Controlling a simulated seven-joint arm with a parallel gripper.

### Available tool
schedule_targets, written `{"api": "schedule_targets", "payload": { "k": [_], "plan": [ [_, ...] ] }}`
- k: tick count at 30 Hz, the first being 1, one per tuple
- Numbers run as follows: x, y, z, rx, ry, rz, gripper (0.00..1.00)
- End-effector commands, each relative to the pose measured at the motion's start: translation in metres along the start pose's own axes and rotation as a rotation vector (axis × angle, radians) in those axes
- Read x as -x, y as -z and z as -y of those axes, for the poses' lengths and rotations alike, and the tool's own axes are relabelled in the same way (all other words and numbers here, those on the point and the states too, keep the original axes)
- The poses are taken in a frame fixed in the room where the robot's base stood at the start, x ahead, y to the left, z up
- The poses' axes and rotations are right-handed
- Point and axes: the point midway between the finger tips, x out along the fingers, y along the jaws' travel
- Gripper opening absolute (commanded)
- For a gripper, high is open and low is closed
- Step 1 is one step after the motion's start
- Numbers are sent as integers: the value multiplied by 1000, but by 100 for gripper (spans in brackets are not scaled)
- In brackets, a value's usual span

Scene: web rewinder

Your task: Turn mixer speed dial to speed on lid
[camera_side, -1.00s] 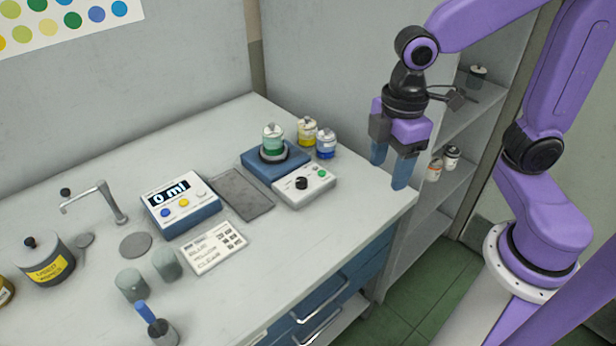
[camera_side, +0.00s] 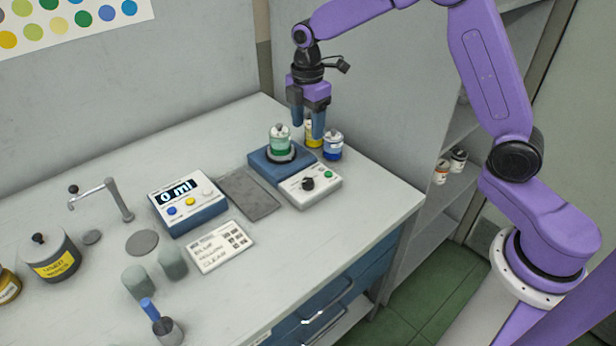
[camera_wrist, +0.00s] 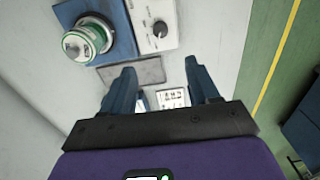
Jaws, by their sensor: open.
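The mixer (camera_side: 264,164) is a blue base with a white control panel (camera_side: 322,192) at its front right. The black speed dial (camera_side: 308,184) sits on that panel beside a green button; the dial also shows in the wrist view (camera_wrist: 160,29). A jar with green contents (camera_side: 280,138) stands on the mixer plate, and its lid (camera_wrist: 76,45) faces the wrist camera, with markings too small to read. My gripper (camera_side: 308,128) is open and empty above the back of the mixer, close to the jars. In the wrist view its fingers (camera_wrist: 162,85) are spread apart, clear of the dial.
A yellow jar (camera_side: 313,134) and a blue jar (camera_side: 333,146) stand behind the mixer. A dark mat (camera_side: 249,194), a dispenser reading 0 ml (camera_side: 187,202) and a printed card (camera_side: 221,247) lie to the left. The counter's front right is clear.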

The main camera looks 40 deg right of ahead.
Motion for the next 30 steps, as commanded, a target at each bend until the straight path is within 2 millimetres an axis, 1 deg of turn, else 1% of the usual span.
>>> {"api": "schedule_targets", "payload": {
  "k": [5, 21, 27, 30],
  "plan": [
    [-26, -1, 2, -1, 5, 2, 60],
    [-126, 0, 2, -2, 5, 2, 60],
    [-154, 0, 2, -3, 3, 1, 60],
    [-163, 0, 1, -3, 1, 0, 60]
  ]
}}
